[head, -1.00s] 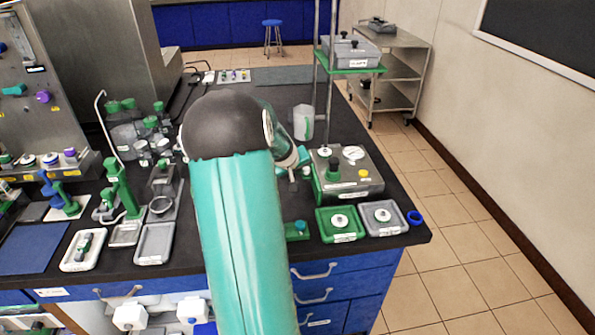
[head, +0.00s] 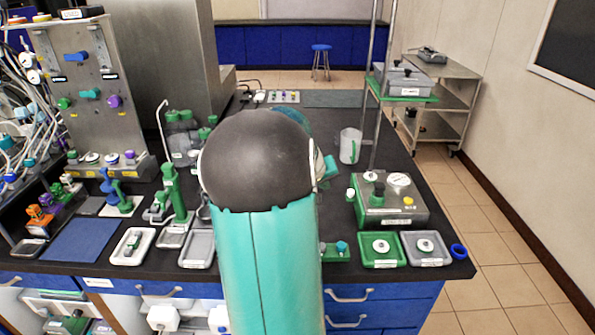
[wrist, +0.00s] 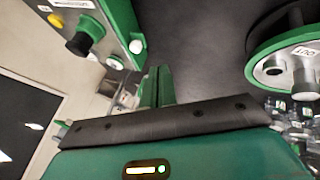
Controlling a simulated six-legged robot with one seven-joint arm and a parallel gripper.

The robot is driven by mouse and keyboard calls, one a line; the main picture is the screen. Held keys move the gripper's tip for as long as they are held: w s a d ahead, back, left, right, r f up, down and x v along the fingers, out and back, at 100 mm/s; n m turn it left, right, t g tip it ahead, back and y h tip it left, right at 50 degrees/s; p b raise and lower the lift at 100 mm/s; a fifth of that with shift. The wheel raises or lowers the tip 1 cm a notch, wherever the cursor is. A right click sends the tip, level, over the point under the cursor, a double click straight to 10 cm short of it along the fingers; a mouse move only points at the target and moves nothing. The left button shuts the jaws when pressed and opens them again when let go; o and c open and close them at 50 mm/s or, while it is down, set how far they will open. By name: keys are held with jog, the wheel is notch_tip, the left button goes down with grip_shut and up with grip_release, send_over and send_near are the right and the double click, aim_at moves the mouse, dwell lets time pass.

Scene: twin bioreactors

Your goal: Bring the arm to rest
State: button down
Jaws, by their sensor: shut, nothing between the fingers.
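My teal arm (head: 262,240) with its dark round joint (head: 255,160) rises in the middle of the head view and reaches over the bench. It hides part of the bench behind it, and my gripper cannot be made out there. In the wrist view my gripper (wrist: 156,72) shows as two green fingers close together, shut and empty. They point past a metal box with a green edge, a black knob and a yellow button at upper left. A round green-rimmed plate with metal ports (wrist: 285,60) is at upper right, apart from the fingers.
A white jug (head: 350,146) stands near a rack post. Glassware and stands crowd the left. The tiled floor at right is clear.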

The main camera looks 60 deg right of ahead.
jog(key=w+a+r+n+t+y, duration=0.1)
jog(key=w+a+r+t, duration=0.15)
jog(key=w+a, duration=0.45)
jog(key=w+a+r+n+t+y, duration=0.1)
jog(key=w+a+r+n, duration=0.15)
jog(key=a, duration=0.85)
jog(key=w+a+r+n+t+y, duration=0.1)
jog(key=w+a+r, duration=0.25)
jog(key=a, duration=0.55)
jog(key=s+a+n+t+y, duration=0.1)
jog(key=s+a+n+y, duration=0.1)
jog(key=a, duration=1.2)
jog(key=s+a+n+t+y, duration=0.1)
jog(key=s+a+n+y, duration=0.1)
jog(key=a, duration=1.2)
jog(key=shift+s+a+r+n, duration=0.45)
jog(key=shift+s+n, duration=0.4)
jog(key=shift+s, duration=0.3)
jog(key=shift+d, duration=0.25)
